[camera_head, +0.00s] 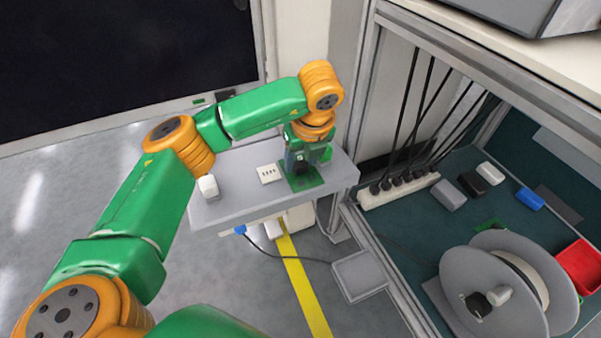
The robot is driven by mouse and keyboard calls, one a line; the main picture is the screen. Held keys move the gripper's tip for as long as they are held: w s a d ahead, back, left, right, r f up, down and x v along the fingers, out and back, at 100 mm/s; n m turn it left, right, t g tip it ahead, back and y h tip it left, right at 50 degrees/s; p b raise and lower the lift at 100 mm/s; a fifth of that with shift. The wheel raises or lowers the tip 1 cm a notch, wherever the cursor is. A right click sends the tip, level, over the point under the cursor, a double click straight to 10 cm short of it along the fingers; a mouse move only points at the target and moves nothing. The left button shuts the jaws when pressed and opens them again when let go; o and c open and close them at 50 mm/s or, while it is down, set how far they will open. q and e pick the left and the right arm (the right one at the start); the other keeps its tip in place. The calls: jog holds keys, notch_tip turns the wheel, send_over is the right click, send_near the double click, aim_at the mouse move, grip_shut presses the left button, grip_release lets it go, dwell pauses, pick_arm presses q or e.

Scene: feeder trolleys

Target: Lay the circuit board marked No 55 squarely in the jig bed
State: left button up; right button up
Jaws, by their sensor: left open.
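A flat green board (308,182) lies on the grey top of a small stand; I cannot read any number on it. My left gripper (301,168) points down right over this board, open, and hides much of it. I cannot tell whether its fingers touch the board. I cannot make out a jig bed apart from this spot. Another small green piece (487,224) lies on the dark shelf at the right; I cannot tell whether it is a board. My right gripper is not in view.
On the grey stand top (235,205) are a white block (208,187) and a white plate with dark dots (268,173). The right shelf holds a power strip (398,190), a large reel (500,290), a blue block (530,199) and a red bin (580,266). A frame post separates them.

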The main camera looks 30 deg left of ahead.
pick_arm(q)
jog(key=shift+f, duration=0.15)
grip_shut()
